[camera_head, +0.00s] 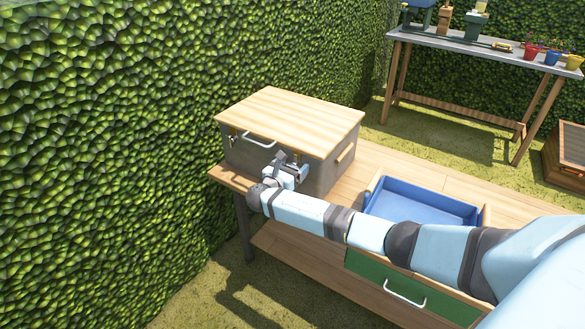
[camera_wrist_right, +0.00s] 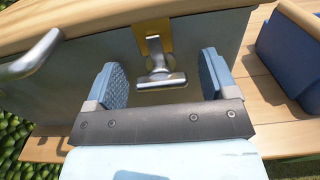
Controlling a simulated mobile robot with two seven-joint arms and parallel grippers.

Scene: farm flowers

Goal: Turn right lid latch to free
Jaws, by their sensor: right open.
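A grey box (camera_head: 318,178) with a wooden lid (camera_head: 292,118) stands shut on the wooden bench. Its right lid latch (camera_wrist_right: 160,80) is a silver T-shaped knob on a brass plate (camera_wrist_right: 154,42), seen in the right wrist view; its crosspiece lies roughly level. My right gripper (camera_wrist_right: 162,84) is open, with one blue pad on either side of the latch and a visible gap to each. In the head view my right gripper (camera_head: 284,172) is at the box's front and hides the right latch. The left latch (camera_head: 233,132) shows at the box's front left. My left gripper is out of view.
A silver lid handle (camera_head: 258,140) sits left of my right gripper. A blue tray (camera_head: 420,202) stands on the bench (camera_head: 400,168) to the right, above a green drawer (camera_head: 415,290). A hedge rises close at the left. A table with flower pots stands behind.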

